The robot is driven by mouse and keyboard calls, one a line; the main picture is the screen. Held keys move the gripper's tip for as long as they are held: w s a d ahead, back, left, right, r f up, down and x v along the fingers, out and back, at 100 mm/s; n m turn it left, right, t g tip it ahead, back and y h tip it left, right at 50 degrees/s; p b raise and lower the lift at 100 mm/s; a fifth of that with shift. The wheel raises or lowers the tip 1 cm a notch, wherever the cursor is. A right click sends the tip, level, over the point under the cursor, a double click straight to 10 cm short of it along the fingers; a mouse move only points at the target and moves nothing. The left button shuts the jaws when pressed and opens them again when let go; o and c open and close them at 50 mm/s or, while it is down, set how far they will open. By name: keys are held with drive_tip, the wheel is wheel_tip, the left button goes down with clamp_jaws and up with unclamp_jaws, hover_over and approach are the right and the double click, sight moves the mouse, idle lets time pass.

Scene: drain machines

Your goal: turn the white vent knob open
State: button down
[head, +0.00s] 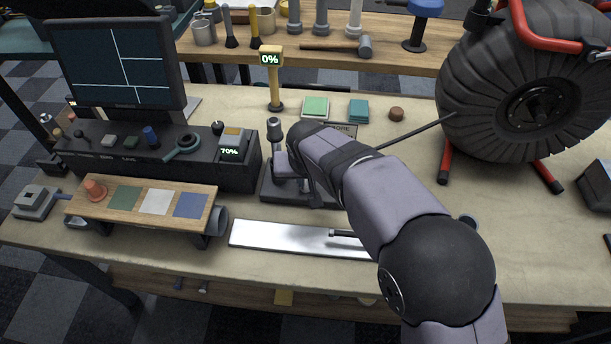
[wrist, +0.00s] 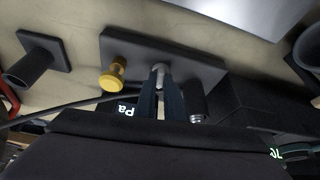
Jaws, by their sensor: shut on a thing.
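The white vent knob (wrist: 160,69) shows in the wrist view as a small pale tip between my fingers, on a dark base plate (wrist: 205,68). My gripper (wrist: 160,88) is shut on it. The fingers hide most of the knob, so its angle cannot be told. A yellow knob (wrist: 113,75) stands on the same plate to the left, and a dark cylinder (wrist: 195,103) is close on the right. In the head view my arm hides the knob; the plate's near part (head: 272,191) shows beside my gripper.
A console (head: 150,160) with a 70% readout (head: 230,152) stands left of the plate. A yellow post sign (head: 270,58) reads 0%. A thin dark cable (head: 415,130) runs from a big black wheel (head: 540,95) toward the plate. A metal strip (head: 290,237) lies in front.

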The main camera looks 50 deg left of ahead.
drive_tip(key=n, duration=0.1)
drive_tip(key=n+g+p, duration=0.1)
drive_tip(key=n+p, duration=0.1)
drive_tip(key=n, duration=0.1)
drive_tip(key=shift+w+d+r+y, duration=0.15)
drive_tip(key=shift+w+y, duration=0.1)
drive_tip(key=shift+y, duration=0.15)
drive_tip(key=n+g, duration=0.1)
drive_tip(key=n, duration=0.2)
drive_tip(key=shift+w+f+n+g+b, duration=0.2)
drive_tip(key=shift+n+g+b, duration=0.15)
drive_tip(key=shift+n+g, duration=0.05)
drive_tip(key=n+g, duration=0.1)
drive_tip(key=n, duration=0.3)
drive_tip(key=shift+w+r+n+g+b, duration=0.1)
drive_tip(key=shift+w+n+g+b, duration=0.05)
drive_tip(key=shift+n+g+b, duration=0.2)
drive_tip(key=shift+w+a+n+g+h+p, duration=0.15)
drive_tip(key=shift+n+g+h+p, duration=0.2)
drive_tip(key=shift+n, duration=0.65)
drive_tip(key=shift+s+a+n+g+h+p, duration=0.15)
drive_tip(key=shift+n+g+p, duration=0.25)
drive_tip(key=shift+n, duration=0.55)
drive_tip(key=shift+w, duration=0.1)
drive_tip(key=c, duration=1.8)
unclamp_jaws()
drive_tip(key=shift+d, duration=0.1)
drive_tip(key=shift+c, duration=0.2)
drive_tip(key=v, duration=0.7)
drive_tip(key=shift+r, duration=0.2)
